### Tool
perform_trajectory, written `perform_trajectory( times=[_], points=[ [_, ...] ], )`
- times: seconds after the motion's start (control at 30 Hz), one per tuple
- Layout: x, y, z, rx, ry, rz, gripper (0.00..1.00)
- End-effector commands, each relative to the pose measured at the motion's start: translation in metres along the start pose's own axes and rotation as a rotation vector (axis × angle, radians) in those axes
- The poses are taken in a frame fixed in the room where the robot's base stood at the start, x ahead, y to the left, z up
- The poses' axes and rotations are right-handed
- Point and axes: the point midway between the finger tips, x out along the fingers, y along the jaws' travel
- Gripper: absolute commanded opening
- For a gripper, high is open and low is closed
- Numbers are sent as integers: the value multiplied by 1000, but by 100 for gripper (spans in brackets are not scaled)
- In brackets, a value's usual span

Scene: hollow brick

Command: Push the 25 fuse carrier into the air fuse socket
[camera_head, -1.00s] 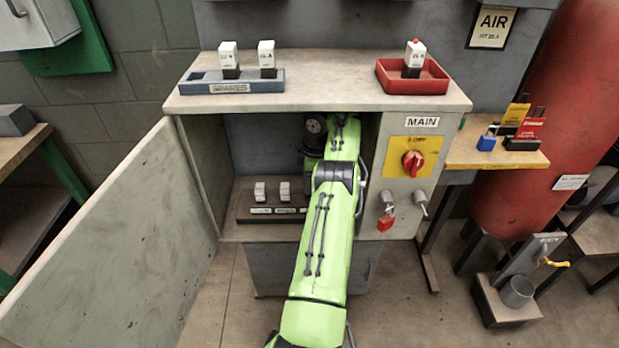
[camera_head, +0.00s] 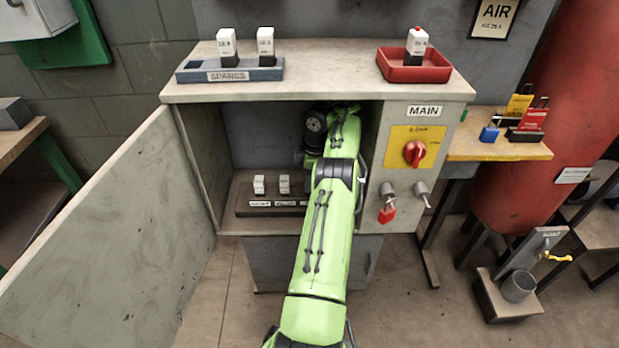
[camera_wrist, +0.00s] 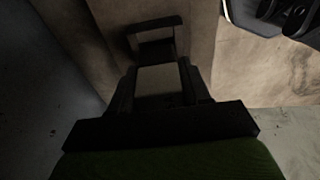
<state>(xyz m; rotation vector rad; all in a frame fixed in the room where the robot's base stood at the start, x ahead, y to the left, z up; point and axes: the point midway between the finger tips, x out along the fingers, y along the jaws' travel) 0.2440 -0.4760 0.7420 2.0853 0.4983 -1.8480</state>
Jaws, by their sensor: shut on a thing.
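My gripper (camera_wrist: 160,92) is shut on a pale block in the wrist view, which looks like the fuse carrier (camera_wrist: 158,78). A dark, open-centred frame, possibly the air fuse socket (camera_wrist: 154,24), lies just beyond the block. I cannot tell whether the block touches it or sits in it. In the head view my arm reaches into the open cabinet and hides the gripper and the right end of the socket row. Two white carriers (camera_head: 259,184) (camera_head: 284,184) stand upright in the labelled row (camera_head: 243,207) on the cabinet floor.
The cabinet (camera_head: 185,91) has its door (camera_head: 110,220) swung open left and a side wall close right of my arm. On top stand a spares rack (camera_head: 200,77) with two carriers and a red tray (camera_head: 390,72) with another. A red switch (camera_head: 415,153) is on the right front.

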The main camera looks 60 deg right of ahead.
Motion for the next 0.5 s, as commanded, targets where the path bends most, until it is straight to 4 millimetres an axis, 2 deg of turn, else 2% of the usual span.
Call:
perform_trajectory(
  times=[0.5],
  points=[
    [7,0,1,0,-1,0,13]
  ],
)
